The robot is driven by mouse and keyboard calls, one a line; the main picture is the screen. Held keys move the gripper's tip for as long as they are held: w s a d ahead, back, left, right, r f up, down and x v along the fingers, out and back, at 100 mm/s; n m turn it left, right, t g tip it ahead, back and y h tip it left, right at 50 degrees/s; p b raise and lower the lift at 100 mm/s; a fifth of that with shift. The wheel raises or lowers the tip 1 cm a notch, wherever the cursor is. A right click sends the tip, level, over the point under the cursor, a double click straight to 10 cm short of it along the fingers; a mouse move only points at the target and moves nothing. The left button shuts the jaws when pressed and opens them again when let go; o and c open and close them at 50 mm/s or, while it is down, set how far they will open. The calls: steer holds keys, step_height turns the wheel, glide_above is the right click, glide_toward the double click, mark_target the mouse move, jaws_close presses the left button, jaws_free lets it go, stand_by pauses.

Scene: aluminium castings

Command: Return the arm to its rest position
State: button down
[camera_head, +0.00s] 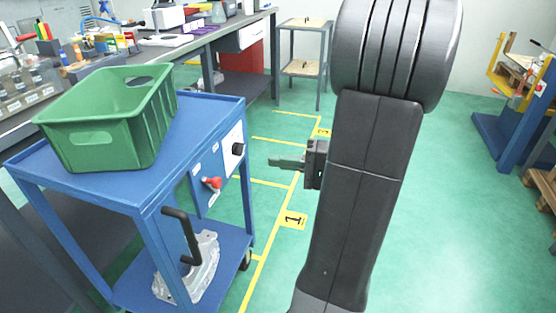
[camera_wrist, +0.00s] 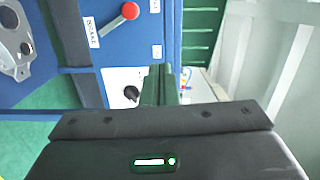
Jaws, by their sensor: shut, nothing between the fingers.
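My gripper (camera_head: 273,161) shows in the head view beside my dark arm, pointing left. Its fingers are together with nothing between them. It is in the air to the right of a blue cart, apart from it. In the wrist view my gripper fingers (camera_wrist: 166,84) also show closed, in front of the cart's side panel (camera_wrist: 115,55) with a red knob and a black knob. Part of the gripper mount is hidden behind my arm in the head view.
A workbench (camera_head: 225,30) stands behind. A small table (camera_head: 305,27) stands at the back. Green floor (camera_head: 450,220) is clear at right.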

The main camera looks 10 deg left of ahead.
steer(key=shift+a, duration=0.15)
steer(key=w+a+f+b, duration=0.1)
steer(key=a+f+b, duration=0.1)
steer(key=a, duration=0.8)
steer(key=shift+w+f, duration=0.25)
steer(key=shift+f, duration=0.55)
steer(key=shift+a, duration=0.1)
